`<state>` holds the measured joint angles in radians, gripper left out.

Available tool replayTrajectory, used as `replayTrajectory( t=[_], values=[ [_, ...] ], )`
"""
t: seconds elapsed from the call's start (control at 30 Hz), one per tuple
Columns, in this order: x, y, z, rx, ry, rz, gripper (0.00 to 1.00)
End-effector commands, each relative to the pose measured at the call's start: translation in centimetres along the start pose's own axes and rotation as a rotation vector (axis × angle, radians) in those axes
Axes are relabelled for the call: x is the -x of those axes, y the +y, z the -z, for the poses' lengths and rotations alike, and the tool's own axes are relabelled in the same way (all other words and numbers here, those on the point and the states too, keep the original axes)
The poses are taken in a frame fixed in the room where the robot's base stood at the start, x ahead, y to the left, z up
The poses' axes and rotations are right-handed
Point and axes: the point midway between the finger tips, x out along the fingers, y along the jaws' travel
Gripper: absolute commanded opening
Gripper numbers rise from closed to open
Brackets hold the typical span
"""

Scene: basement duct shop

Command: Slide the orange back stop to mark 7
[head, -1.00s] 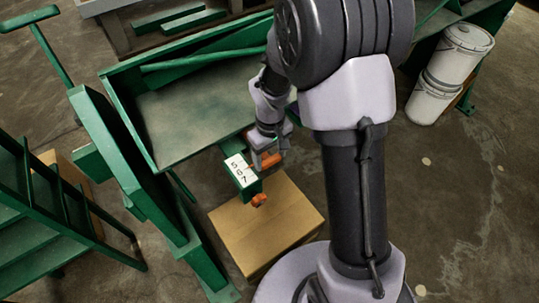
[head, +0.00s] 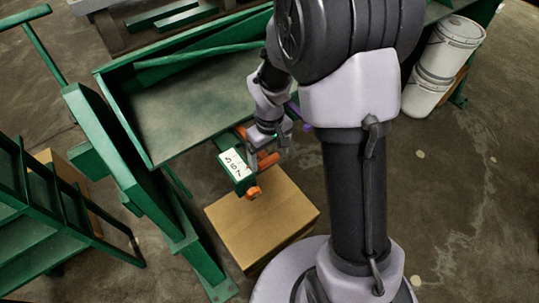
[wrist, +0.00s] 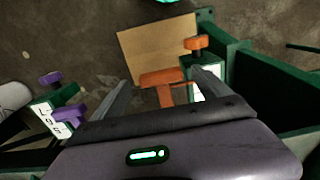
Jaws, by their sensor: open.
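The orange back stop (head: 268,160) sits on a short green rail beside a white scale plate (head: 236,164) marked 5, 6 and 7. Its pointer side is near the 7 end, but the exact reading is too small to tell. In the wrist view the orange stop's T-shaped handle (wrist: 162,78) lies between my gripper's spread fingers (wrist: 163,92). My gripper (head: 284,150) is open around the stop; contact is not clear. An orange knob (head: 253,192) is at the rail's near end and also shows in the wrist view (wrist: 195,43).
A cardboard box (head: 265,225) stands on the floor below the rail. A purple stop (wrist: 68,115) with its own numbered plate (wrist: 48,120) is at the wrist view's left. The green machine bed (head: 190,115) lies behind. White buckets (head: 443,60) stand at right.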

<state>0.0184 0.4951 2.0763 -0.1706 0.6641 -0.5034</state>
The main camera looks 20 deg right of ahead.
Motion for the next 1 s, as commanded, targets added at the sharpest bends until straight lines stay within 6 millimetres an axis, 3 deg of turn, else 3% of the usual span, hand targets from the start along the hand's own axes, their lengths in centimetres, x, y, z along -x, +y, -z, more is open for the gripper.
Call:
replayTrajectory(
  t=[0.03, 0.2, 0.43, 0.6, 1.0],
  values=[
    [2.0, 0.0, 0.1, 0.000, 0.005, -0.002, 0.87],
    [8.1, 0.0, 0.1, 0.000, 0.005, -0.002, 0.87],
    [14.2, 0.0, 0.1, 0.000, 0.002, -0.001, 0.87],
    [15.7, 0.0, 0.0, 0.000, 0.000, -0.001, 0.87],
    [15.8, 0.0, 0.0, 0.000, -0.001, 0.000, 0.87]
  ],
)
